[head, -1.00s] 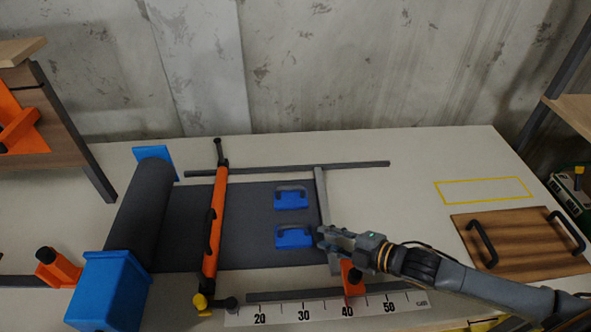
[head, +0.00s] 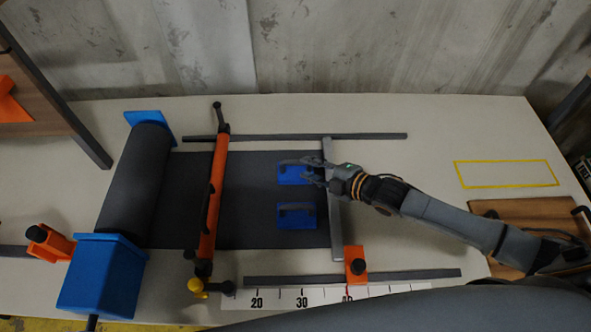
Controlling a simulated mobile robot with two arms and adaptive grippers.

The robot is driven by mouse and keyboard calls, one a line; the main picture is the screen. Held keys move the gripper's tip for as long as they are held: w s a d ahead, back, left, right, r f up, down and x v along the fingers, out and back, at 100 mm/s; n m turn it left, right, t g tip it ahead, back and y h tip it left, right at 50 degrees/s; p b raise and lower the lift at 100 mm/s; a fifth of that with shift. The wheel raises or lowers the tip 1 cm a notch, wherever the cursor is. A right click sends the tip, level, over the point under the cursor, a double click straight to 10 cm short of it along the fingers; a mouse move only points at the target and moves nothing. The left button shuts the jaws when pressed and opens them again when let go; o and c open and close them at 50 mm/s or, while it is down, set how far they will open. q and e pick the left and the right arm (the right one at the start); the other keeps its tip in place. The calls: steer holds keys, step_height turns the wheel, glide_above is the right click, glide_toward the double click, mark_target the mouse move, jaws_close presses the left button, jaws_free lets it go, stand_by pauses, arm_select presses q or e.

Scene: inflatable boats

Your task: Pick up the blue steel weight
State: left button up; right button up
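Two blue steel weights with dark handles lie on the dark sheet (head: 250,222). The upper weight (head: 290,177) is farther from me, and the lower weight (head: 296,220) is nearer. My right gripper (head: 308,170) reaches in from the right, its fingers at the right end of the upper weight. The fingers look spread apart, with no clear grip on the weight. They hide part of its right end, and I cannot tell if they touch it. My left gripper is not in view.
A dark roll (head: 135,185) between blue end blocks stands left. An orange bar (head: 214,200) and a grey bar (head: 333,225) cross the sheet. A ruler (head: 325,297) lies in front. A wooden board (head: 520,215) and yellow outline (head: 505,174) are right. The table is clear behind.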

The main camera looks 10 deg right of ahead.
mark_target(300, 164)
steer(key=shift+w+a, duration=0.25)
steer(key=shift+w, duration=0.15)
steer(key=p+x, duration=0.1)
steer(key=x, duration=0.3)
steer(key=shift+w+d+f, duration=0.1)
steer(key=shift+w, duration=0.1)
steer(key=shift+w+f, duration=0.15)
steer(key=shift+w, duration=0.05)
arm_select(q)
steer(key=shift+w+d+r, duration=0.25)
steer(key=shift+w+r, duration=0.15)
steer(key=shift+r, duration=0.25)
arm_select(e)
steer(key=shift+s, duration=0.1)
jaws_close()
